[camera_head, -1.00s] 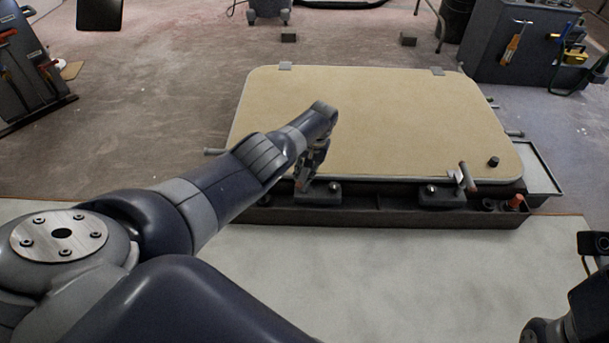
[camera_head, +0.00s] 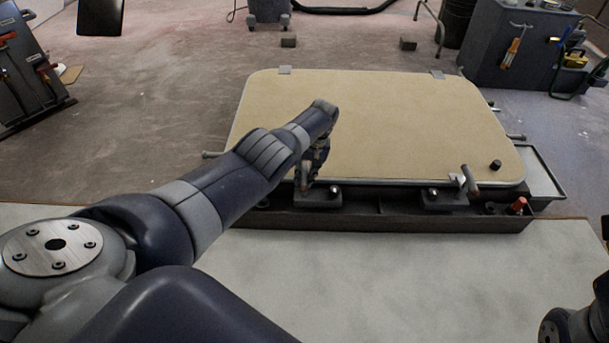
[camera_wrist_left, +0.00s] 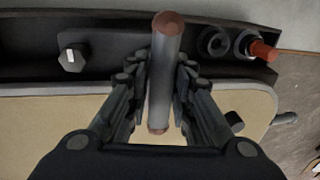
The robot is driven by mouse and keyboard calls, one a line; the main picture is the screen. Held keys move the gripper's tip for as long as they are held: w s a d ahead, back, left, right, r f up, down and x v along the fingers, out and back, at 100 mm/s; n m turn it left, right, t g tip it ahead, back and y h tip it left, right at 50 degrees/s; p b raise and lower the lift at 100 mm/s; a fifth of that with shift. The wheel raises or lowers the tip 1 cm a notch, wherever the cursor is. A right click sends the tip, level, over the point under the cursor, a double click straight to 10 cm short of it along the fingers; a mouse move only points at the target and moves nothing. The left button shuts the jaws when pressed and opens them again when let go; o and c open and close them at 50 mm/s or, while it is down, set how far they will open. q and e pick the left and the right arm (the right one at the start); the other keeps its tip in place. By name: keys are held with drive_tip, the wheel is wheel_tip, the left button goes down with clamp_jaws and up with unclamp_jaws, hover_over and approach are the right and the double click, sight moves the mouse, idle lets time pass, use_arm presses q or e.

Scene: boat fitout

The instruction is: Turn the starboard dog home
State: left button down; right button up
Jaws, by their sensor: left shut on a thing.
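A tan hatch panel (camera_head: 380,120) with rounded corners lies over a dark tray-like frame (camera_head: 390,218). Two dogs sit along its near edge. My left gripper (camera_head: 308,178) is at the left-hand dog, whose base block (camera_head: 320,197) shows below it. In the left wrist view, my left gripper (camera_wrist_left: 160,85) is shut around that dog's grey bar handle (camera_wrist_left: 164,65), which has copper-coloured ends. The right-hand dog's handle (camera_head: 470,180) stands free. Which dog is starboard is not marked. My right gripper is not clearly seen; only dark arm parts show at lower right.
A bolt head (camera_wrist_left: 72,58), dark rings (camera_wrist_left: 213,41) and an orange-red plug (camera_wrist_left: 264,50) lie near the held handle. Another orange plug (camera_head: 519,204) is at the frame's right end. A tool cabinet (camera_head: 510,55) stands behind right.

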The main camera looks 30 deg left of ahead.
use_arm(q)
drive_tip(key=c, duration=1.3)
unclamp_jaws()
drive_tip(key=shift+w+d, duration=0.1)
drive_tip(key=shift+d, duration=0.1)
drive_tip(key=shift+c, duration=0.2)
drive_tip(key=shift+a, duration=0.1)
drive_tip(key=shift+r, duration=0.1)
wheel_tip(320, 180, up, 12)
drive_tip(key=w+d, duration=0.1)
drive_tip(key=d, duration=0.1)
drive_tip(key=shift+w+f, duration=0.15)
drive_tip(key=shift+f, duration=0.1)
